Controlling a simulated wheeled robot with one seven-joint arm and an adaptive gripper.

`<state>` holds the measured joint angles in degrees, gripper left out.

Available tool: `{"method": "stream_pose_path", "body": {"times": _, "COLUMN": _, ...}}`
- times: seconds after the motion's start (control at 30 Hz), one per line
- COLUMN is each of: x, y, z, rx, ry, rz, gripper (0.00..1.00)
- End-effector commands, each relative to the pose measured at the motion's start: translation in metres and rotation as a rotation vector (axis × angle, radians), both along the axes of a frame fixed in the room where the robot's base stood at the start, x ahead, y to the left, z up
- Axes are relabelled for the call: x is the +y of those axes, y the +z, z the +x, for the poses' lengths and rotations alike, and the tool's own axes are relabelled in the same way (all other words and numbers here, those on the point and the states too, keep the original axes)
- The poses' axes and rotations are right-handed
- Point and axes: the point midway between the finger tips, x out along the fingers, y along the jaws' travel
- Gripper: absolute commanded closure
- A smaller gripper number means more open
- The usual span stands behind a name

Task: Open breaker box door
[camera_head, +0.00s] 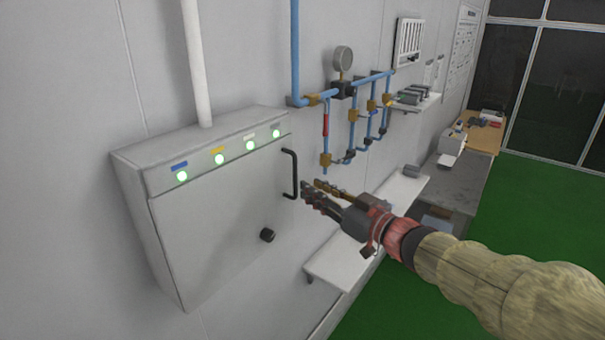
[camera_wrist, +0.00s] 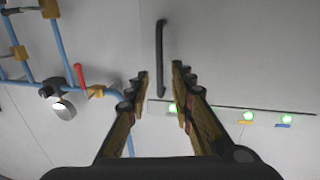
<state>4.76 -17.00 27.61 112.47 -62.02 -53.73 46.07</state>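The breaker box (camera_head: 215,235) is a grey cabinet on the wall at the left of the head view, with a row of several green lights along its top. Its door appears shut. My gripper (camera_head: 308,190) is just right of the handle in the head view. In the wrist view my gripper (camera_wrist: 160,75) is open, with the handle (camera_wrist: 160,58) ahead of and between the fingertips. No contact with the handle is visible.
Blue pipes (camera_head: 293,50) with a gauge (camera_head: 343,58) and valves run along the wall right of the box. A white shelf (camera_head: 345,262) lies below my gripper. A grey bench (camera_head: 455,190) stands farther right; the green floor (camera_head: 545,200) is open beyond it.

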Motion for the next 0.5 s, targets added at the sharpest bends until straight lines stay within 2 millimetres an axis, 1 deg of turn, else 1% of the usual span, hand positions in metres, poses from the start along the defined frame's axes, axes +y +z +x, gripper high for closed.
{"method": "stream_pose_path", "body": {"times": 0.07, "x": 0.003, "y": 0.002, "z": 0.001, "rx": 0.01, "ry": 0.008, "rz": 0.023, "gripper": 0.77}}
{"method": "stream_pose_path", "body": {"times": 0.17, "x": 0.008, "y": 0.002, "z": 0.008, "rx": 0.015, "ry": 0.007, "rz": 0.027, "gripper": 0.77}}
{"method": "stream_pose_path", "body": {"times": 0.5, "x": 0.041, "y": 0.003, "z": 0.045, "rx": 0.014, "ry": 0.005, "rz": 0.025, "gripper": 0.77}}
